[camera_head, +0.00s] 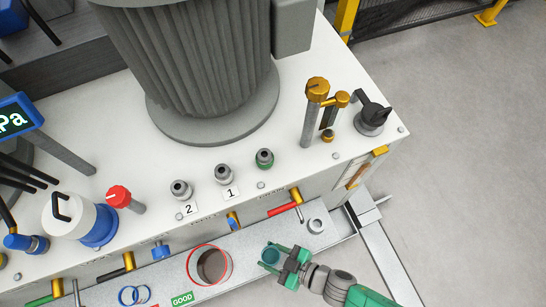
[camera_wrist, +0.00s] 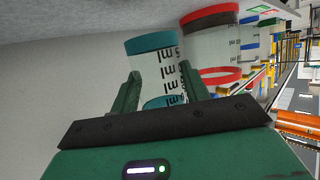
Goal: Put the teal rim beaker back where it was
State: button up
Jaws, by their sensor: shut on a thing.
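The teal rim beaker (camera_head: 271,255) is at the front ledge in the head view, to the right of a larger red-rimmed beaker. My gripper (camera_head: 284,262) is shut on it from the right. In the wrist view the teal rim beaker (camera_wrist: 155,65) is clear with black ml marks and a teal band, and it sits between the two fingers (camera_wrist: 160,90). Whether its base touches the ledge or hangs just above it, I cannot tell.
The red-rimmed beaker (camera_head: 209,266) with dark contents stands on the ledge (camera_head: 250,240), close left of the held beaker. A blue-rimmed one (camera_head: 128,296) and a green GOOD label (camera_head: 182,299) are further left. A red-handled valve (camera_head: 284,208) and a grey ring (camera_head: 316,227) are behind.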

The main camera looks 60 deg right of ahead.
jog(key=shift+w+a+f, duration=0.15)
jog(key=shift+w+a, duration=0.05)
jog(key=shift+w, duration=0.9)
jog(key=f+b, duration=0.1)
jog(key=f, duration=0.1)
jog(key=w+f+b, duration=0.1)
jog(key=b, duration=0.1)
jog(key=shift+f, duration=0.4)
jog(key=shift+s+a+r, duration=0.1)
jog(key=shift+s+r, duration=0.05)
jog(key=o, duration=1.1)
jog(key=p+v, duration=0.4)
jog(key=v, duration=0.8)
